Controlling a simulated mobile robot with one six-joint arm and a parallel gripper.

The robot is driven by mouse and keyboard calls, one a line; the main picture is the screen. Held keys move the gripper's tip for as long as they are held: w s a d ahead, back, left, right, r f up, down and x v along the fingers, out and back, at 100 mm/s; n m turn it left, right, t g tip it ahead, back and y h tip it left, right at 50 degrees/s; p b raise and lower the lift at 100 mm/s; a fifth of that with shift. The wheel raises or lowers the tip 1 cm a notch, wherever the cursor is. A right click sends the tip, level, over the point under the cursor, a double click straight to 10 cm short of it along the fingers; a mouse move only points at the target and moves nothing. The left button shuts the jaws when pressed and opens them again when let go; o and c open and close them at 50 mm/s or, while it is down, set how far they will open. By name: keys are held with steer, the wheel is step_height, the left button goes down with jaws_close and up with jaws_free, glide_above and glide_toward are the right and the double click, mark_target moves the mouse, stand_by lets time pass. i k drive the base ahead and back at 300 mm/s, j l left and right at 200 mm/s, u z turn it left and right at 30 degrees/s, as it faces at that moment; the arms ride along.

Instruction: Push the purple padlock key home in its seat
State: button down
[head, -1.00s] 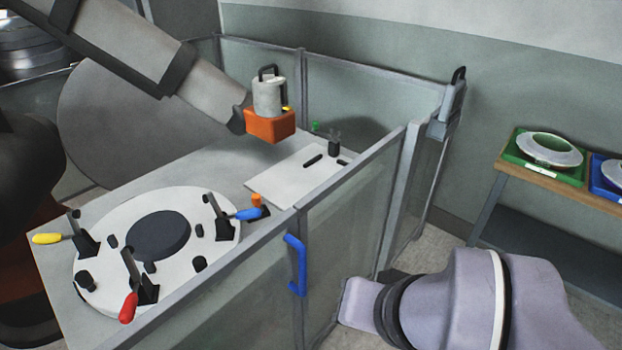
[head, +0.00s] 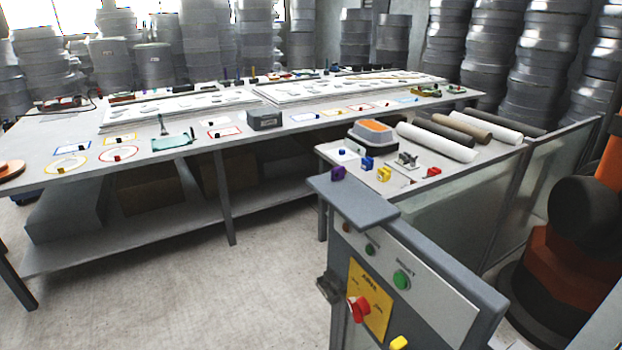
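A small purple block (head: 338,173), which looks like the purple padlock key, is on the grey top ledge (head: 362,206) of a control console. It is too small in the head view to tell its key shape or how deep it sits. I cannot make out a seat around it. My gripper is not in view.
The console front has a green button (head: 401,279), a red knob (head: 358,309) on a yellow plate and a yellow piece (head: 399,343). Behind it, a bench holds blue (head: 367,163), yellow (head: 384,174) and red (head: 433,171) pieces. Open floor (head: 180,275) lies left.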

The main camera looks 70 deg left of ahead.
mark_target(337, 172)
steer(key=j+u, duration=0.15)
steer(key=u, duration=2.15)
